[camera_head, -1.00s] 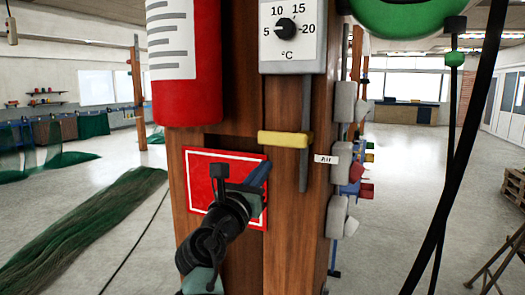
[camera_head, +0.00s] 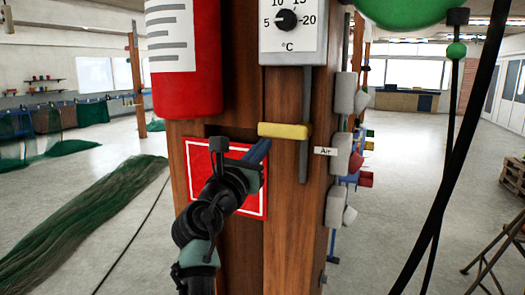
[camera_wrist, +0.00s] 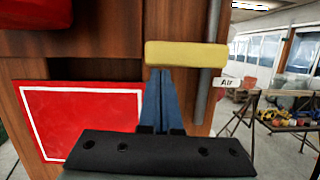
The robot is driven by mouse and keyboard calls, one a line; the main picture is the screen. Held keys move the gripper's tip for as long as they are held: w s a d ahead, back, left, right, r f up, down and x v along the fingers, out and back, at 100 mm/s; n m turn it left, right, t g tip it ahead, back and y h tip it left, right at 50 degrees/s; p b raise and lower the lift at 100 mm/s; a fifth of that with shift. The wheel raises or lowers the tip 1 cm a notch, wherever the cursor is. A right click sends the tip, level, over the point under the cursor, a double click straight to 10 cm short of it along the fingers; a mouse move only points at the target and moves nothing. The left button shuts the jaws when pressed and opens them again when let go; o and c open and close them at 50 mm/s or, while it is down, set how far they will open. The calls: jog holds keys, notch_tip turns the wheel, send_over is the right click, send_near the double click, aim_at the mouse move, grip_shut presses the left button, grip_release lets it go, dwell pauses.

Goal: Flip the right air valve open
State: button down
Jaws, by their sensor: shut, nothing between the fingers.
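A yellow valve handle (camera_head: 284,131) lies horizontally across a grey vertical pipe (camera_head: 304,154) on the wooden post, beside a small white "Air" label (camera_head: 325,151). It also shows in the wrist view (camera_wrist: 186,55), with its bar reaching left of the pipe (camera_wrist: 204,105). My gripper (camera_head: 264,145) is shut and empty. Its blue fingers (camera_wrist: 158,75) point up at the underside of the handle's left part. The tips are at or just below the handle; I cannot tell whether they touch it. Only this one valve handle is clearly visible.
A red cylinder (camera_head: 186,60) hangs at upper left of the post, and a thermostat dial box (camera_head: 290,30) sits above the handle. A red sign (camera_head: 250,205) is behind my gripper. Grey boxes (camera_head: 340,155) line the post's right side. Green netting (camera_head: 90,220) lies on the floor.

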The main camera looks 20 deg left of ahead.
jog(key=shift+a+r+m, duration=0.1)
jog(key=shift+r+m, duration=0.15)
jog(key=shift+m, duration=0.25)
jog(key=shift+a+r+m+h+b, duration=0.15)
jog(key=shift+r+m+h+b, duration=0.25)
jog(key=shift+m, duration=0.4)
jog(key=r+m+h, duration=0.1)
jog(key=r+m, duration=0.1)
jog(key=m, duration=0.1)
jog(key=shift+a, duration=0.1)
notch_tip(320, 180, up, 6)
jog(key=m+g+h+p, duration=0.2)
jog(key=m+g, duration=0.1)
jog(key=m, duration=0.9)
send_over(263, 128)
jog(key=s+d, duration=0.2)
jog(key=d, duration=0.1)
jog(key=shift+d+r+m+p, duration=0.2)
jog(key=shift+d+r+m, duration=0.15)
jog(key=shift+m, duration=0.35)
jog(key=shift+d+r+m+p, duration=0.25)
jog(key=shift+d+m, duration=0.1)
jog(key=shift+m, duration=0.35)
jog(key=shift+d+g, duration=0.1)
jog(key=shift+g, duration=0.2)
